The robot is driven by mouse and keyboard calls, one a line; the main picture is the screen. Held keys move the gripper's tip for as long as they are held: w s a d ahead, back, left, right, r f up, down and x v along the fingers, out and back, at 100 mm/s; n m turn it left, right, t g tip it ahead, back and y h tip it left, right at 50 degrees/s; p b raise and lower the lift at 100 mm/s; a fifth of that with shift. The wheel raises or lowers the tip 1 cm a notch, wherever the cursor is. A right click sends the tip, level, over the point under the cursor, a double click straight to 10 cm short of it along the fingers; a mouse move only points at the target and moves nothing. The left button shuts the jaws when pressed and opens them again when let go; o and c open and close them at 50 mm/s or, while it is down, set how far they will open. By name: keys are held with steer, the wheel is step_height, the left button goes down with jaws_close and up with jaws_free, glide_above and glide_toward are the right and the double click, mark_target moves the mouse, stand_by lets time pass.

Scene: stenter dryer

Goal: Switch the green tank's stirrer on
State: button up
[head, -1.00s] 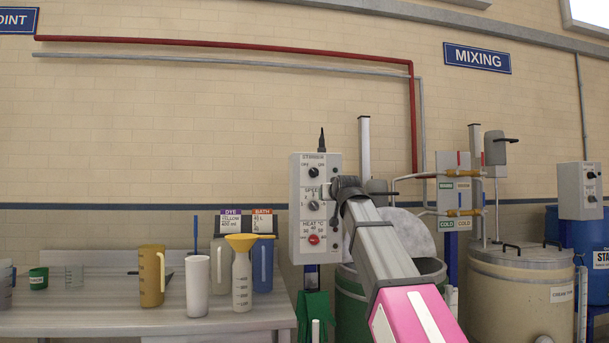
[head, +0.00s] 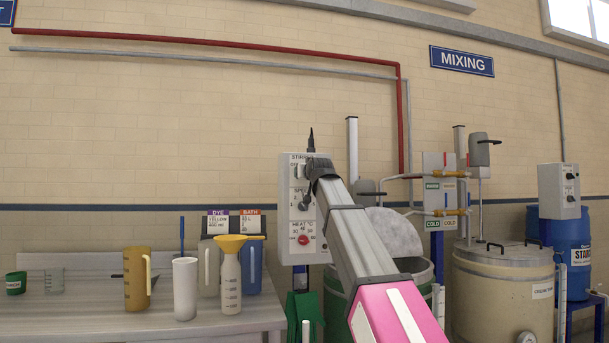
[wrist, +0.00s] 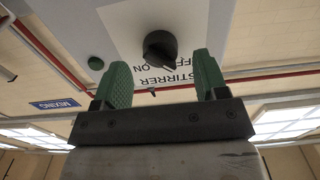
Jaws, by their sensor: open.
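The green tank (head: 336,305) stands behind my arm, with a pale control box (head: 290,240) beside it. The box carries stirrer, speed and heat controls, one above the other. In the wrist view, upside down, the black stirrer knob (wrist: 160,48) sits on the panel under the words STIRRER, OFF and ON; its pointer seems turned towards OFF. My gripper (wrist: 163,82) is open, its green fingers on either side of the knob's line and apart from it. In the head view my gripper (head: 318,172) covers the stirrer knob's area.
A dark green round button or lamp (wrist: 95,63) sits beside the stirrer knob. A bench (head: 100,325) with jugs and bottles is at left. A cream tank (head: 505,295) stands at right.

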steer(key=shift+x, duration=1.4)
steer(key=shift+c, duration=0.3)
steer(key=c, duration=0.9)
steer(key=shift+o, duration=0.3)
